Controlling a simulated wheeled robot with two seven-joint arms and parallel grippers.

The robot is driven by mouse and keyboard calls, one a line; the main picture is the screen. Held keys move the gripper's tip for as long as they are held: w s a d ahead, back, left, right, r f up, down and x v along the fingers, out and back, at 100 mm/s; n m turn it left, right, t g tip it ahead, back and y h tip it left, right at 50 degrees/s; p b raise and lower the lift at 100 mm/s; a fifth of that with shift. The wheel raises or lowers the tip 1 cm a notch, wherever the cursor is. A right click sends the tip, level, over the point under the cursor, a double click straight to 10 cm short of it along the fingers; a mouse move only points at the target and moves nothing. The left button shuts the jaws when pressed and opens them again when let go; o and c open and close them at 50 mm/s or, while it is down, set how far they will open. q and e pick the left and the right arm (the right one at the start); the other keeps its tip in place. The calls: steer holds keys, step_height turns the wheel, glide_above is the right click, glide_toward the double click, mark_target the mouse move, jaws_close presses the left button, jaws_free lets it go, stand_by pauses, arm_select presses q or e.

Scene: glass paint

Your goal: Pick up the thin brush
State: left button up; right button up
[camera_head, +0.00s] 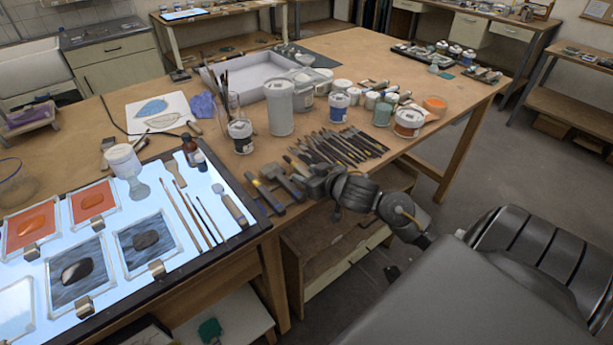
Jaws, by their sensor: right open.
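Several slim brushes lie side by side on the lit panel (228,225) at the left. The thinnest-looking brush (211,219) is the rightmost of them, beside a broad flat tool (235,208). A thicker brush (184,214) lies to their left. I cannot tell for sure which one is the thin brush. My right gripper (267,192) is open over the table's front edge, just right of the panel and pointing left. It is apart from the brushes, and nothing shows between its fingers. My left gripper is out of view.
A row of dark-handled tools (340,147) lies beyond my right gripper. A tall grey container (280,108), a jar with brushes (240,135) and paint jars (338,106) stand behind. Framed glass pieces (147,240) lie left of the brushes.

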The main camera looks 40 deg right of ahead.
jaws_close()
steer(key=shift+r, duration=0.2)
steer(key=shift+r, duration=0.25)
steer(key=r+p, duration=0.1)
steer(key=r, duration=0.1)
steer(key=s+a+r, duration=0.1)
steer(key=r, duration=0.1)
steer(key=r+p, duration=0.1)
steer(key=shift+s+a+r+p, duration=0.3)
steer(key=shift+a+r+p, duration=0.05)
steer(key=shift+r, duration=0.05)
steer(key=s+a+r+p, duration=0.6)
steer(key=s+a+p, duration=0.2)
steer(key=p, duration=0.2)
steer(key=shift+a+r, duration=0.25)
